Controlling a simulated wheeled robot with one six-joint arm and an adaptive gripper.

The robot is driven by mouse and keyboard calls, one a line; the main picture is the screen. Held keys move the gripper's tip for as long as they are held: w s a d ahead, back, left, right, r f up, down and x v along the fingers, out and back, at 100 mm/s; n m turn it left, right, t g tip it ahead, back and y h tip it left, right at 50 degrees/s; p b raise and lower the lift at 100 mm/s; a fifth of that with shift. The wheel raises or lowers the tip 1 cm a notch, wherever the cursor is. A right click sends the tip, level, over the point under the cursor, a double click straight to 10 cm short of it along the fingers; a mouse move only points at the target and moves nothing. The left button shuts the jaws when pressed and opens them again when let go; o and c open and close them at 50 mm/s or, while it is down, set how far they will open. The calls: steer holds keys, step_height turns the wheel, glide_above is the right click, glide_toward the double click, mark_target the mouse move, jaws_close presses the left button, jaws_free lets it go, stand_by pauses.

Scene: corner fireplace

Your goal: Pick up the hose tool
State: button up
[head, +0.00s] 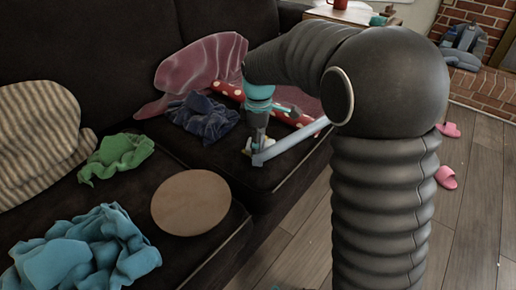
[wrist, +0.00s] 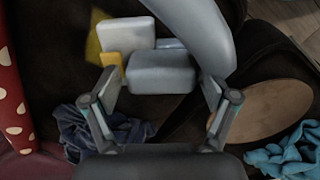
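The hose tool appears to be the pale grey-blue piece (head: 292,141) slanting from below my gripper toward the right at the sofa's front edge. In the wrist view a grey block (wrist: 160,75) and a curved grey tube (wrist: 198,28) show, with white and yellow parts beside them. My gripper (head: 257,146) points down over the tool's lower end. In the wrist view my gripper (wrist: 161,84) has its fingers spread, one on each side of the grey block. I see no clear contact. My arm hides part of the tool's right side.
The dark sofa holds a dark blue cloth (head: 203,117), a red polka-dot item (head: 228,91), a round tan board (head: 191,202), a green cloth (head: 117,155), a light blue cloth (head: 85,255) and a striped cushion (head: 40,140). Pink slippers (head: 446,177) lie on the wooden floor.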

steer(key=c, duration=1)
steer(key=shift+r, duration=0.1)
steer(key=shift+r, duration=0.55)
steer(key=r, duration=0.1)
steer(key=r+p, duration=0.1)
steer(key=r, duration=0.1)
steer(key=shift+s+d+r, duration=0.1)
steer(key=shift+d+r, duration=0.15)
steer(key=shift+d, duration=0.15)
steer(key=s+d+r, duration=0.1)
steer(key=d+r, duration=0.1)
steer(key=d, duration=0.1)
steer(key=d+r+p, duration=0.1)
steer(key=d+r, duration=0.1)
steer(key=d, duration=0.2)
steer(key=s+d+r, duration=0.1)
steer(key=d+r, duration=0.1)
steer(key=d, duration=0.1)
steer(key=shift+s+d+r, duration=0.15)
steer(key=shift+s+d, duration=0.15)
steer(key=shift+s, duration=0.05)
